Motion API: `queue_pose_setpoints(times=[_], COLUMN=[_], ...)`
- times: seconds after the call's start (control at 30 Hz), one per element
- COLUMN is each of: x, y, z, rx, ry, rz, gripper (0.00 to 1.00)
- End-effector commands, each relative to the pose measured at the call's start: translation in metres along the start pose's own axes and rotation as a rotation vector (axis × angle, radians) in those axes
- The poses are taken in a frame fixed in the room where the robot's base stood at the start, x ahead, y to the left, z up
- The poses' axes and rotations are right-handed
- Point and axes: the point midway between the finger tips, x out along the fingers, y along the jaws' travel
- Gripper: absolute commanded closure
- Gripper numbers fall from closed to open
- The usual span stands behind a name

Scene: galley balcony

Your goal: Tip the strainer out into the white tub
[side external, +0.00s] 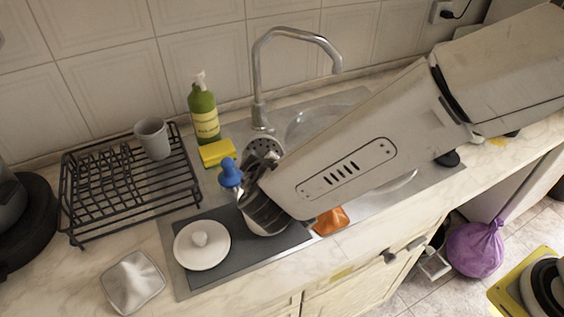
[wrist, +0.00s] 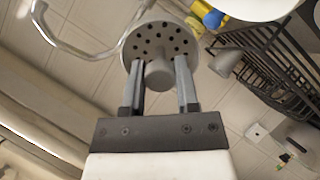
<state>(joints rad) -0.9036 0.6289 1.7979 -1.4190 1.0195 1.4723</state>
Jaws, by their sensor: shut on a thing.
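The strainer (side external: 264,147) is a round grey metal piece with holes. In the wrist view its perforated face (wrist: 150,35) has a thick central knob (wrist: 158,75). My gripper (wrist: 159,70) is shut on that knob, one finger on each side. In the side view the strainer is up over the edge of the sink, its perforated face partly visible; my wrist hides most of my fingers. Any contents cannot be seen. A whitish square tub (side external: 132,282) sits on the counter at the front left, apart from the strainer.
A white round lid (side external: 202,246) with a knob lies on the dark mat (side external: 220,279). A shiny metal vessel (side external: 265,217) is partly hidden below my wrist, beside a blue-topped item (side external: 230,172). The tap (side external: 258,80), green bottle (side external: 204,115), yellow sponge (side external: 217,152) and rack (side external: 110,195) stand behind.

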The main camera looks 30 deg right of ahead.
Motion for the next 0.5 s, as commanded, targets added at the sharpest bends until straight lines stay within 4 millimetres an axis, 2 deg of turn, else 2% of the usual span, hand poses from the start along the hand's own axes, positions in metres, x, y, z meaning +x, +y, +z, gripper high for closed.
queue_pose_setpoints(times=[0.5], x=[-0.0034], y=[-0.0006], z=[0.0008], rx=[0.006], ry=[0.054], rz=[0.053], gripper=[1.0])
